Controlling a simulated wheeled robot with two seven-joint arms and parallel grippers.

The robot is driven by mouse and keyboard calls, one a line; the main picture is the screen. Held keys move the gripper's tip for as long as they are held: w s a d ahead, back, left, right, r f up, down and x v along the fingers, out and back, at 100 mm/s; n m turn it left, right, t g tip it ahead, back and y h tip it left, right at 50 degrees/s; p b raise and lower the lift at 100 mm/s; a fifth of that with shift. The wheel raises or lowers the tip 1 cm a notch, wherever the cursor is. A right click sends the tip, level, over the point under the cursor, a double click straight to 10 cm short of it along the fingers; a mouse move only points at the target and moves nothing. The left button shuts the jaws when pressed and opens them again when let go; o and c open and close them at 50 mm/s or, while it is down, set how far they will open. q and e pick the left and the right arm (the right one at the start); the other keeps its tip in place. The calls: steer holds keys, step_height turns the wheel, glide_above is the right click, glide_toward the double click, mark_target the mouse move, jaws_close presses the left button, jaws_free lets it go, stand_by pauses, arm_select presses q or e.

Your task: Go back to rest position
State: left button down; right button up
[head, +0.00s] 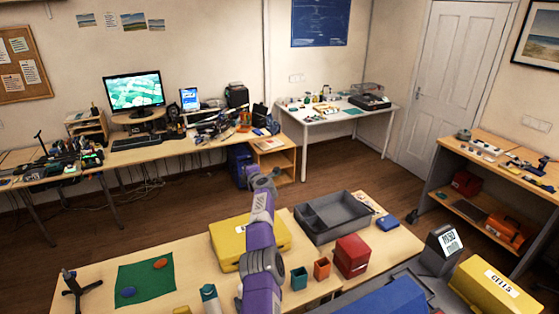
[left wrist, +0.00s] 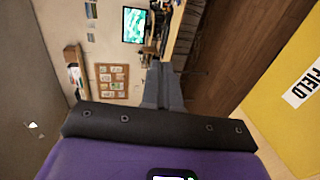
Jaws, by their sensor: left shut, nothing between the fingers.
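My left arm, purple, rises through the middle of the head view. Its gripper (head: 262,178) is held up at the far end of the arm, over the far side of the front table (head: 110,270). In the left wrist view the grey fingers (left wrist: 164,85) are together, with nothing between them. My right gripper is not in view.
Behind the arm lie a yellow case (head: 228,240) and a grey divided tray (head: 340,220). A red box (head: 351,256), an orange cup (head: 321,269) and a teal cup (head: 299,278) stand right of it. A green mat (head: 146,280) lies left. Open floor (head: 200,205) lies beyond.

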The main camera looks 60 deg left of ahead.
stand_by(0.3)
arm_select(q)
step_height(320, 180, down, 14)
steer(key=b, duration=0.8)
